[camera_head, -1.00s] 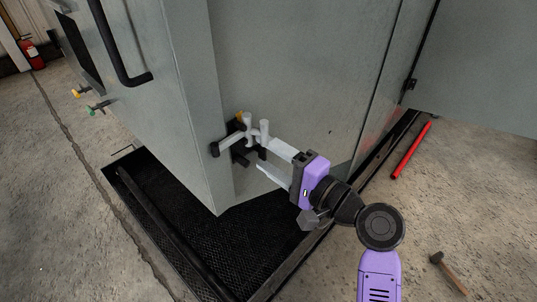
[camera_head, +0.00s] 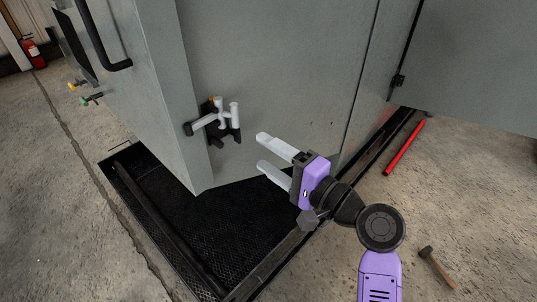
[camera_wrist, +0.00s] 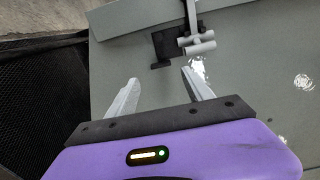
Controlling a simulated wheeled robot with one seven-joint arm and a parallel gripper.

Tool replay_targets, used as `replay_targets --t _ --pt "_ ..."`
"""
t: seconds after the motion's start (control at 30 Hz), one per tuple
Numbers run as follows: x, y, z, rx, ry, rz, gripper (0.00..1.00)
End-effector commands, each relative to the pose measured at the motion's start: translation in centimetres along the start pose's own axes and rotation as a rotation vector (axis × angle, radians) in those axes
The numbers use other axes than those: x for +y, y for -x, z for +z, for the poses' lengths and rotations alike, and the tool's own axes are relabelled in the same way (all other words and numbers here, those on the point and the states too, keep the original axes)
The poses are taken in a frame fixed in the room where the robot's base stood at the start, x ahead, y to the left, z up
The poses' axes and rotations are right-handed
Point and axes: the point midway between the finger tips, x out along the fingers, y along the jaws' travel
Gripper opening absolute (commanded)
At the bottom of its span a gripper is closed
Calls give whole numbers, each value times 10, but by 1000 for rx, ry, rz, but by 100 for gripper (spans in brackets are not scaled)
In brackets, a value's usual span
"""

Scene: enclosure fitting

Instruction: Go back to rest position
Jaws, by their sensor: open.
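My gripper (camera_head: 268,154) is open and empty, with its two pale fingers apart. In the head view it stands to the right of the grey valve-like handle fitting (camera_head: 222,117) on the enclosure's side panel, clear of it. The wrist view also shows the fitting (camera_wrist: 197,42), beyond the fingertips, and my open gripper (camera_wrist: 160,90) with nothing between its fingers. The purple gripper body fills the bottom of the wrist view.
The large grey enclosure (camera_head: 275,75) stands on a black mesh base (camera_head: 215,225) with raised rails. A red bar (camera_head: 405,146) and a hammer (camera_head: 436,266) lie on the concrete floor at right. A fire extinguisher (camera_head: 31,53) is at far left.

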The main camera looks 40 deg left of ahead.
Motion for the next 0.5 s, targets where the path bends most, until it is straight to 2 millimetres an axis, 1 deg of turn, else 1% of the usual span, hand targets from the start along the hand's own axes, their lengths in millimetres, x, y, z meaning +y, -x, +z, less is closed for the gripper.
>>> replay_targets --t 0.43,0.5 --pt "0 0 0 1 8 -1 60" --pt "-2 0 -6 25 32 -9 60"
